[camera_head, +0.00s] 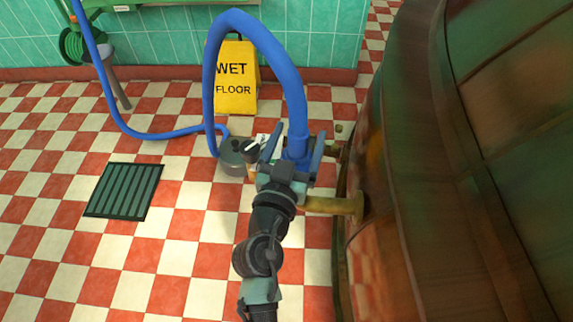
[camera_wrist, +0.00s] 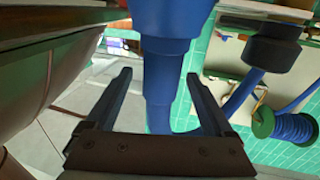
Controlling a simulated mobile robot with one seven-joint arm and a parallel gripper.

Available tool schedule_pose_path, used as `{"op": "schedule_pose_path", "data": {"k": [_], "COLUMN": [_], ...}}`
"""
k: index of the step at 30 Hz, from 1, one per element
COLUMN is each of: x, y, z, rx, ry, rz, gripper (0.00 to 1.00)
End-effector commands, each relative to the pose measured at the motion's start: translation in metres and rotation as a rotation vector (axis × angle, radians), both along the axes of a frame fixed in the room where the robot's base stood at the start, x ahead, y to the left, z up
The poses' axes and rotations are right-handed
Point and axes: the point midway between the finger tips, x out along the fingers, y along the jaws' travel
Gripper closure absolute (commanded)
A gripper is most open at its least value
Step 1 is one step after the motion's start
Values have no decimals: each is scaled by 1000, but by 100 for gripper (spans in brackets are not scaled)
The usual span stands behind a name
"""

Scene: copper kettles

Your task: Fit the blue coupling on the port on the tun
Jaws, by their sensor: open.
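The blue coupling (camera_head: 297,146) stands upright at the end of the blue hose, to the left of the copper tun (camera_head: 400,150). In the wrist view, the coupling (camera_wrist: 165,60) runs between my two fingers. My gripper (camera_head: 295,153) is open around it; the wrist view of my gripper (camera_wrist: 158,78) shows gaps on both sides. A brass pipe (camera_head: 338,205) sticks out of the tun's side just below my gripper. The coupling's lower end is hidden behind my gripper, so I cannot tell whether it sits on the port.
The blue hose (camera_head: 258,22) arches over and trails across the tiled floor to the left. A grey round object (camera_head: 232,163) stands beside my gripper. A yellow wet-floor sign (camera_head: 236,85) stands behind. A floor drain (camera_head: 124,191) lies in open floor at left.

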Motion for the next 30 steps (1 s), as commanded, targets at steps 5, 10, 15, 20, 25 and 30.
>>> {"op": "schedule_pose_path", "data": {"k": [5,10,15,20,25,30], "x": [-39,-68,-87,-93,-93,-93], "y": [10,16,21,22,22,22], "z": [-2,-1,0,1,1,1], "rx": [-1,0,0,1,1,1], "ry": [2,1,-1,-1,-2,-2], "rz": [3,3,2,1,1,1], "gripper": [13,13,13,13,13,13]}}
